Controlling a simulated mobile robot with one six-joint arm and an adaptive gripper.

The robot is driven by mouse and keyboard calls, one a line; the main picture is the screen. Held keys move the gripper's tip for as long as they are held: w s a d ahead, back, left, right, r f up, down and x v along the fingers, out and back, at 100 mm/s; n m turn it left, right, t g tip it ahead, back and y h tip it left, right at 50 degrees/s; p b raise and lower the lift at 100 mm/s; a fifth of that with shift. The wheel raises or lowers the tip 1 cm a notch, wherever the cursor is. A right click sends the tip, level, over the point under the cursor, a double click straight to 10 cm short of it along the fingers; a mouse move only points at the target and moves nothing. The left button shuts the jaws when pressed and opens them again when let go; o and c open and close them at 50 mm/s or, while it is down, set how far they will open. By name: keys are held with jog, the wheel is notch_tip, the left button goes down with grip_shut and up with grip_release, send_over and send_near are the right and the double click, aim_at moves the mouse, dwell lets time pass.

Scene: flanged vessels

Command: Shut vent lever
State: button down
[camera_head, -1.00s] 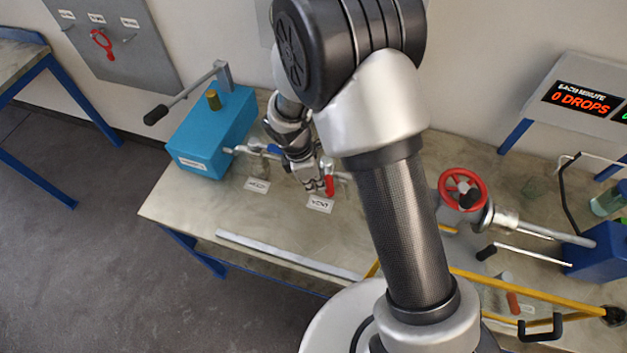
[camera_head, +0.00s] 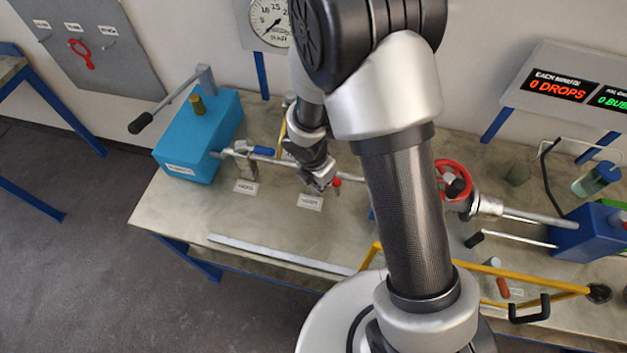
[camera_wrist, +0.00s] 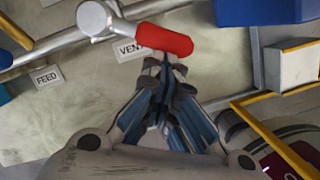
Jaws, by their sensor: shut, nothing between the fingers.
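The vent lever has a red handle (camera_wrist: 160,40) on a round grey pivot (camera_wrist: 95,18), beside the VENT label (camera_wrist: 130,50). The handle lies at an angle to the pipe (camera_wrist: 60,48). In the head view only a small red part of the lever (camera_head: 337,182) shows beside my gripper (camera_head: 320,184). My gripper (camera_wrist: 164,64) is shut and empty. In the wrist view its fingertips are just below the handle's outer half; I cannot tell if they touch it.
The blue feed lever (camera_head: 262,151) sits left along the same pipe, near a blue pump box (camera_head: 200,140). A red handwheel (camera_head: 452,170) and a yellow rail (camera_head: 530,282) are to the right. The bench front is mostly clear around a metal strip (camera_head: 280,255).

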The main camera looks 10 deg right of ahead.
aim_at(337, 178)
jog(key=d+n, duration=0.1)
jog(key=n, duration=0.1)
jog(key=w+d+n+p, duration=0.1)
jog(key=d+n, duration=0.1)
jog(key=shift+w+d+n+t+y, duration=0.15)
jog(key=shift+d+n+t+y, duration=0.1)
jog(key=shift+n+t+y, duration=0.15)
jog(key=shift+w+d+p, duration=0.3)
jog(key=shift+w+d, duration=0.05)
jog(key=shift+d, duration=0.1)
